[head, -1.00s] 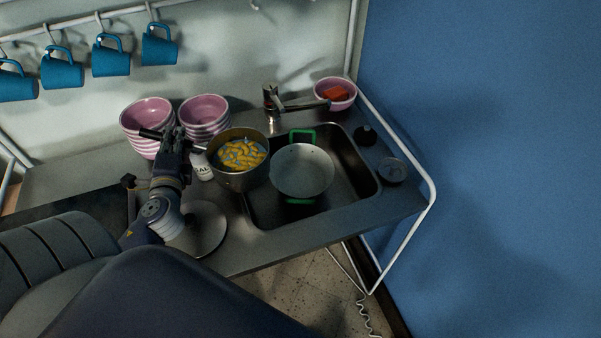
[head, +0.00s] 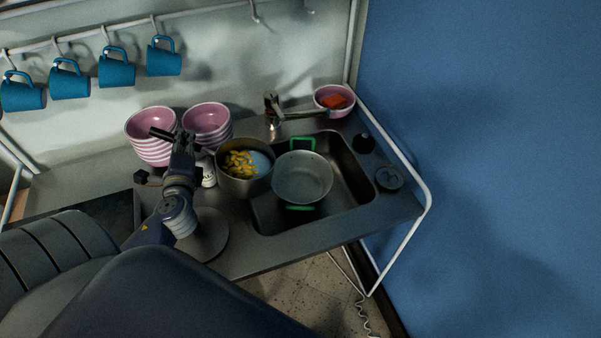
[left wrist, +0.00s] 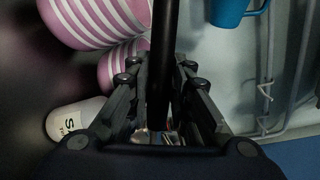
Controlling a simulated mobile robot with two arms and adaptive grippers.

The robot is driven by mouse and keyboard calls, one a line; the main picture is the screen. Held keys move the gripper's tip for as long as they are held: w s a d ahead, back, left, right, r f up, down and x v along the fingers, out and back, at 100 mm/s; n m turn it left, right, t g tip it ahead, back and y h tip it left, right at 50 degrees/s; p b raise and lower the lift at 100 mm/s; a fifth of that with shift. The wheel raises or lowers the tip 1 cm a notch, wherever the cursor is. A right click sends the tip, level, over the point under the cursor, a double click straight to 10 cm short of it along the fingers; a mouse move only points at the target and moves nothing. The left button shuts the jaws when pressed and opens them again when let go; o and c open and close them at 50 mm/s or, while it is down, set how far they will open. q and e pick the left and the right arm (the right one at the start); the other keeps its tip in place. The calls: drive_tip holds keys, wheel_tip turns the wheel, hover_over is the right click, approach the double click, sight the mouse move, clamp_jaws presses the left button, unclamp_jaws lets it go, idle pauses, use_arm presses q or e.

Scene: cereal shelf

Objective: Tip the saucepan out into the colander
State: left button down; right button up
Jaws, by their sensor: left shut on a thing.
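The saucepan (head: 246,190) is a dark metal pan with yellow pasta-like pieces on its left side and pale bluish liquid on its right. It is over the sink's left edge, its rim meeting the colander's left rim in the picture. I cannot tell whether they touch. The pale colander (head: 302,180) with green handles sits in the sink. My left gripper (head: 183,146) is left of the pan, shut on its black handle. In the left wrist view the handle (left wrist: 162,60) runs between the fingers; the pan's body is not clearly visible there. My right gripper is out of view.
Striped pink bowls (head: 153,150) are stacked behind my left gripper, and a white labelled container (head: 208,176) stands close to it. The faucet (head: 272,108) rises behind the sink (head: 353,190). A pink bowl (head: 334,112) with a red item is at the back right. Blue mugs (head: 117,70) hang above.

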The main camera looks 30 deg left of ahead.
use_arm(q)
drive_tip(key=shift+w+d+r, duration=0.2)
drive_tip(key=shift+w+r, duration=0.15)
drive_tip(key=shift+w, duration=0.05)
drive_tip(key=shift+w+d+m+p, duration=0.5)
drive_tip(key=shift+w+d+m, duration=0.1)
drive_tip(key=shift+m, duration=0.1)
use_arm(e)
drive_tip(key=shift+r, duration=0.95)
use_arm(q)
drive_tip(key=shift+w+g, duration=0.15)
drive_tip(key=shift+g, duration=0.15)
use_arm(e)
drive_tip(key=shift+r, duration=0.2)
